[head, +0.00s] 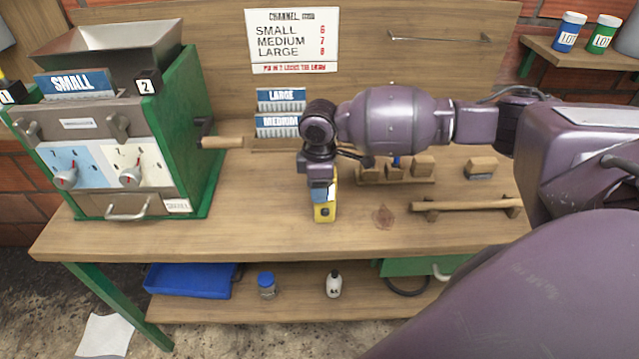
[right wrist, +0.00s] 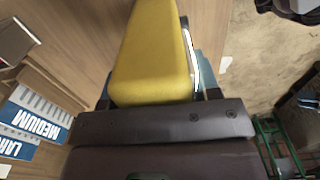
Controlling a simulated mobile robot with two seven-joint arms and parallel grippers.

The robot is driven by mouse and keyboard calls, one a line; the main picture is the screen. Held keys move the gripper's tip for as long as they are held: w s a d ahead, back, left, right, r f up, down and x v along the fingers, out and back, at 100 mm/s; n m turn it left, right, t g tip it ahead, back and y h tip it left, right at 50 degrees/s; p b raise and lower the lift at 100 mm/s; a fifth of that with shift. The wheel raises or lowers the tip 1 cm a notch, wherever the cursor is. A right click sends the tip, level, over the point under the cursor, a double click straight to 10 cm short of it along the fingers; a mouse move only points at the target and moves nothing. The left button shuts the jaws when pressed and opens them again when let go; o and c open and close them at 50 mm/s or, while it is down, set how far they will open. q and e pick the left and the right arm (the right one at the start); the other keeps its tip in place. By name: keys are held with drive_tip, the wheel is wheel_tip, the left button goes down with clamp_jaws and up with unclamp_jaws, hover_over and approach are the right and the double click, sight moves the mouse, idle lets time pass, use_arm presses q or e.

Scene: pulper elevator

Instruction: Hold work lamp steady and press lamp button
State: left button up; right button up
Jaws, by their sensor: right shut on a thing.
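The work lamp (head: 325,213) is a yellow and blue block standing upright on the wooden bench, near the middle of the head view. My right gripper (head: 321,186) comes down from above and is shut on it. A small dark mark shows on its yellow front; I cannot tell if this is the button. In the right wrist view the lamp's yellow body (right wrist: 153,50) fills the space between the fingers of my right gripper (right wrist: 157,92), with a blue part beside it. My left gripper is in neither view.
A green machine (head: 185,120) with a hopper and knobs stands at the left. Its wooden handle (head: 222,142) sticks out toward the lamp. Blue LARGE and MEDIUM cards (head: 280,100) stand behind. Wooden blocks (head: 423,166) and a wooden bar (head: 465,206) lie to the right. The bench front (head: 240,235) is clear.

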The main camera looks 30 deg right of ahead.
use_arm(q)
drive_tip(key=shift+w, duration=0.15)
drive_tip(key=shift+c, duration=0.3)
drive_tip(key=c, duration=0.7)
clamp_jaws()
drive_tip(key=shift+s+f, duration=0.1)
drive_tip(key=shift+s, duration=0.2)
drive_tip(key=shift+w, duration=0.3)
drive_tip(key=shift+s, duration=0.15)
